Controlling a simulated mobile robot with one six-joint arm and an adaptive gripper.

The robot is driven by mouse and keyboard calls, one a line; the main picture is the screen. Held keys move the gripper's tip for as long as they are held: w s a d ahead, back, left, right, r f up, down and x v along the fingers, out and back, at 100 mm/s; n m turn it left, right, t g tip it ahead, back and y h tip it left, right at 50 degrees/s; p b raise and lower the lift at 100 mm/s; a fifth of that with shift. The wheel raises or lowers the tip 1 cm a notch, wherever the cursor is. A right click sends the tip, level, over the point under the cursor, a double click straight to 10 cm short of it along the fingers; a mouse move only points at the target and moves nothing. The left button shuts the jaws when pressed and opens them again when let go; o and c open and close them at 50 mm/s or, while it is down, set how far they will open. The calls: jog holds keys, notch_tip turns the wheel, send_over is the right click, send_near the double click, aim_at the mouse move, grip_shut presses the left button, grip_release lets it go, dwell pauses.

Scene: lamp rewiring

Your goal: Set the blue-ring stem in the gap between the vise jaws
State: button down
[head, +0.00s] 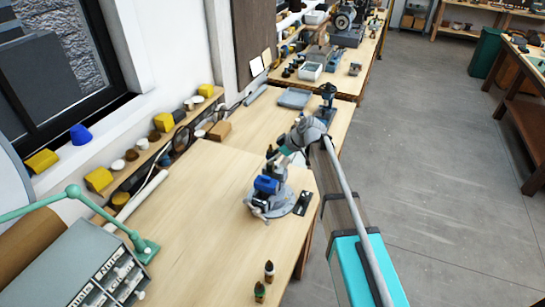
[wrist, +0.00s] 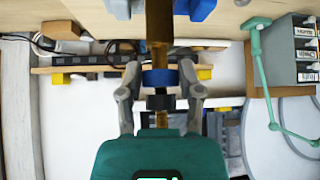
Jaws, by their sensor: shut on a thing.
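The blue-ring stem (wrist: 160,78) is a brass rod with a blue ring and a black collar. My gripper (wrist: 161,90) is shut on it, one finger on each side near the ring. The stem is too small to make out there.
Two small stems, one dark-topped (head: 269,271) and one green-ringed (head: 259,291), stand at the bench's (head: 190,215) front. A dark flat plate (head: 303,203) lies right of the vise. A green lamp arm (head: 145,245) and grey drawer cabinet (head: 75,270) are at left.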

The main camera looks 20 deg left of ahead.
aim_at(273, 168)
jog(key=shift+f+b, duration=2.2)
jog(key=shift+f, duration=0.15)
jog(key=shift+s+d+f+b, duration=0.15)
jog(key=shift+s+f+b, duration=0.1)
jog(key=shift+f+b, duration=0.25)
jog(key=shift+w+f, duration=0.2)
jog(key=shift+r, duration=0.1)
jog(key=shift+w, duration=0.1)
jog(key=shift+c, duration=0.9)
grip_release()
jog(key=shift+a, duration=0.2)
